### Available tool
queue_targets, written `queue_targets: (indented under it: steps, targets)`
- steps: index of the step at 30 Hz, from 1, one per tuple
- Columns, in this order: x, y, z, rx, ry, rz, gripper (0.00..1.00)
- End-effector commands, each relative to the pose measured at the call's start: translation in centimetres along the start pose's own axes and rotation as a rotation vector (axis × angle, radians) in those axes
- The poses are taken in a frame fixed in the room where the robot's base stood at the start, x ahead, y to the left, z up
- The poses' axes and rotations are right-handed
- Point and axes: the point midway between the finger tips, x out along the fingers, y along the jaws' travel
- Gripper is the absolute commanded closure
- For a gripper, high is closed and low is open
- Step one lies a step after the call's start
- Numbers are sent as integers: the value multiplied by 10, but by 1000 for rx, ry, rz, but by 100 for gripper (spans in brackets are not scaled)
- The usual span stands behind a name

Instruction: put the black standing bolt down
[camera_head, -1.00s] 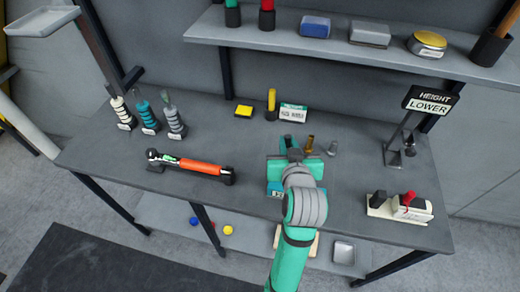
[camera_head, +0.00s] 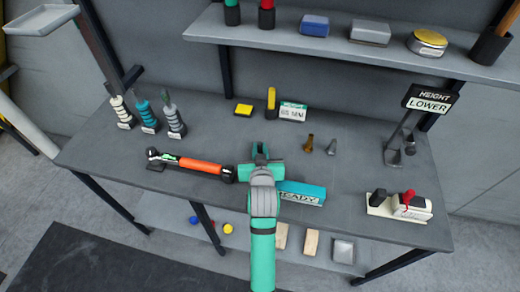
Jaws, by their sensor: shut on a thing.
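My gripper (camera_head: 260,151) is over the middle of the workbench (camera_head: 210,145), seen from behind. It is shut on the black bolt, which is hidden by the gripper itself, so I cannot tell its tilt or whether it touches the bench. A brown bolt (camera_head: 309,143) and a grey bolt (camera_head: 332,147) stand on the bench to the right of my gripper.
A teal block marked READY (camera_head: 302,193) is right of my arm. An orange-handled tool (camera_head: 200,166) lies close on the left. A yellow-topped post (camera_head: 271,103) and a small sign (camera_head: 293,112) stand behind. A red-lever device (camera_head: 400,205) sits front right.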

Motion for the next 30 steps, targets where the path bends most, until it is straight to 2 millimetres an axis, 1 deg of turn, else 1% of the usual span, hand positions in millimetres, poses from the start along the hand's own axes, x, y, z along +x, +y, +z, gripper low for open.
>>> queue_targets:
  steps: [10,26,27,28,29,30]
  targets:
    - [1,0,3,0,1,0,100]
    - [7,0,20,2,-13,0,100]
    - [7,0,21,3,-16,0,77]
    - [7,0,21,3,-17,0,70]
    - [7,0,22,3,-17,0,68]
    - [7,0,22,3,-18,0,68]
